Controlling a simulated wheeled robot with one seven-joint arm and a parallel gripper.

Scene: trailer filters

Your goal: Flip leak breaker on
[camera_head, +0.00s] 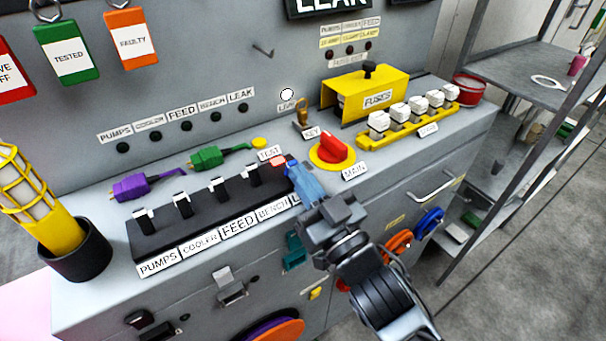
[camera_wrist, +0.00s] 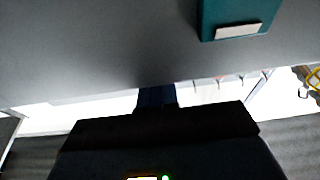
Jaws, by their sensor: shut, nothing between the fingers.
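The black breaker block (camera_head: 160,236) lies on the bench top, with white-tipped switches above labels for pumps, cooler, feed and bench. The leak breaker is at the right end, where my gripper covers it; only a sliver of its label shows. My gripper (camera_head: 291,168) is shut and empty, its blue fingers over that end of the block. I cannot tell whether they touch the switch or how it is set. In the wrist view the dark blue fingers (camera_wrist: 157,96) show before a bright background, and no breaker can be made out there.
Purple (camera_head: 147,184) and green (camera_head: 214,155) plugs lie behind the block.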

